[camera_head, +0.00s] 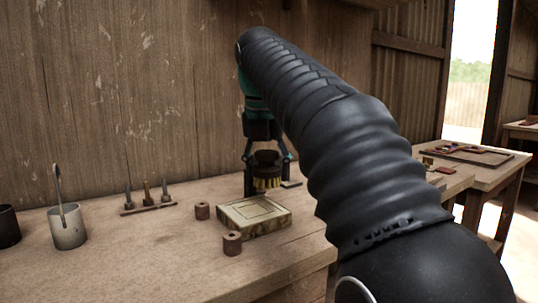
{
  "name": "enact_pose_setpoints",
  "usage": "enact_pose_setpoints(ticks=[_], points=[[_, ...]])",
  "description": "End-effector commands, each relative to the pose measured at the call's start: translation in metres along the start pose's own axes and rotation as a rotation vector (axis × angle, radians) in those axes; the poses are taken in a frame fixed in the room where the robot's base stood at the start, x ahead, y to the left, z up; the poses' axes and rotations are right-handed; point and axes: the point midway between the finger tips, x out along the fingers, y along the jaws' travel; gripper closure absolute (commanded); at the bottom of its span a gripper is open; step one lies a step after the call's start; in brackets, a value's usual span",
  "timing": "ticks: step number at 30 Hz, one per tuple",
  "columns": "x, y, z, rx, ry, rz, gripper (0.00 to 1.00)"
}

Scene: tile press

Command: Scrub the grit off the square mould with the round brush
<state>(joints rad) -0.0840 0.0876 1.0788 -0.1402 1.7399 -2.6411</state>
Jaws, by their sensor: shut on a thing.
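My gripper (267,160) is shut on the round brush (266,180), which has a dark top and pale yellowish bristles pointing down. The brush is above the far part of the square mould (240,219). I cannot tell whether its bristles touch the mould. The mould is a pale, low block with a square outline on its top face, lying on the wooden bench. Its sides look dark and mottled. Grit on its top is too small to make out. My arm covers the bench to the right of the mould.
Two small brown cylinders (232,243) stand at the mould's left and front. A rack of upright tools (148,206), a grey cup with a stick (67,231) and a dark cup (8,226) are further left. A plank wall (130,90) stands behind. Another table (497,172) is at right.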

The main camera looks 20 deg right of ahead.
Motion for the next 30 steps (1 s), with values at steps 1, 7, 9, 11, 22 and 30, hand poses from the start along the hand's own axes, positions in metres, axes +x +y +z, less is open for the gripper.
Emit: enact_pose_setpoints(ticks=[1, 7, 9, 11, 22, 30], points=[[-0.004, 0.000, 0.002, 0.000, -0.002, 0.001, 0.74], [-0.021, 0.000, 0.007, 0.001, -0.001, 0.000, 0.74], [-0.024, 0.000, 0.007, 0.001, -0.001, 0.000, 0.74], [-0.025, -0.001, 0.007, 0.002, -0.001, 0.000, 0.74], [-0.025, -0.001, 0.007, 0.002, 0.000, 0.000, 0.74], [-0.025, -0.001, 0.007, 0.002, 0.000, 0.000, 0.74]])
